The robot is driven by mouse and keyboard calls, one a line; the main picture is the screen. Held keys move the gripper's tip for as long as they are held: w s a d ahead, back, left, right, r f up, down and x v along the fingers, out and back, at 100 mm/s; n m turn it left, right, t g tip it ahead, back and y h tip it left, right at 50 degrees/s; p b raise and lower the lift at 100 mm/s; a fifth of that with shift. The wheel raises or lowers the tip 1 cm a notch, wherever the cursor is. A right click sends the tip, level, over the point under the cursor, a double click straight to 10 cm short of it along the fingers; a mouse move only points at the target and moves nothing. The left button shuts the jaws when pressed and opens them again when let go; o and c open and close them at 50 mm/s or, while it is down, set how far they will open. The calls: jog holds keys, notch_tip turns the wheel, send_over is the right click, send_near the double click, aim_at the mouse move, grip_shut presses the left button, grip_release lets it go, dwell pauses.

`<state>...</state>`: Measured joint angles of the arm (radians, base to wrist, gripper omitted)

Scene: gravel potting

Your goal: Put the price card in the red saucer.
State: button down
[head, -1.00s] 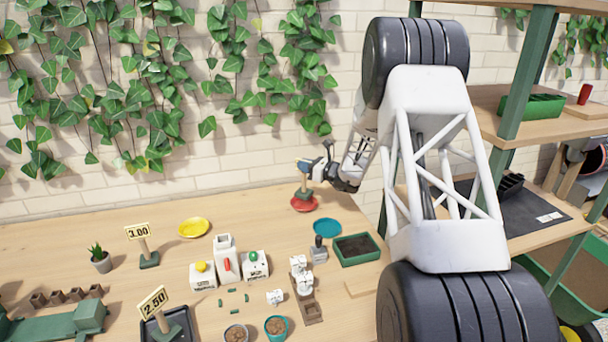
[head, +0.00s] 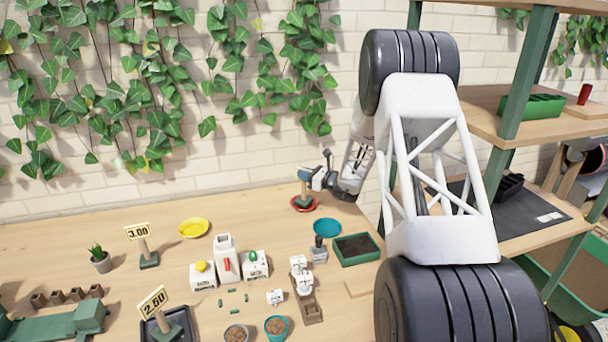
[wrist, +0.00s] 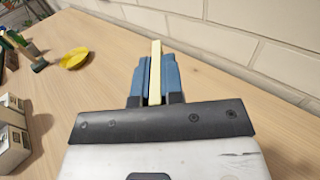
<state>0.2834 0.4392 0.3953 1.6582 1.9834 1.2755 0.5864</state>
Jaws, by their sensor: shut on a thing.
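A price card (head: 304,188) on a wooden post with a dark green base stands upright at the back of the table. Its base is low inside the red saucer (head: 313,208) and looks to be down on it; actual contact is too small to tell. My gripper (head: 309,174) is shut on the top of the card, reaching in from the right. In the wrist view the blue fingers (wrist: 154,82) grip the card's pale yellow edge (wrist: 155,66) from both sides. The saucer is hidden in the wrist view.
A yellow saucer (head: 194,228) lies to the left and a blue saucer (head: 327,227) to the front right. Price cards marked 3.00 (head: 138,232) and 2.50 (head: 153,301) stand at the left. A brick wall (head: 240,165) is close behind.

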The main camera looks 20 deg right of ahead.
jog(key=shift+f, duration=0.45)
jog(key=c, duration=1.2)
grip_release()
jog(key=shift+c, duration=0.2)
jog(key=shift+r, duration=0.1)
jog(key=shift+s+d+r, duration=0.1)
jog(key=shift+r, duration=0.4)
jog(key=v, duration=0.5)
notch_tip(320, 180, up, 7)
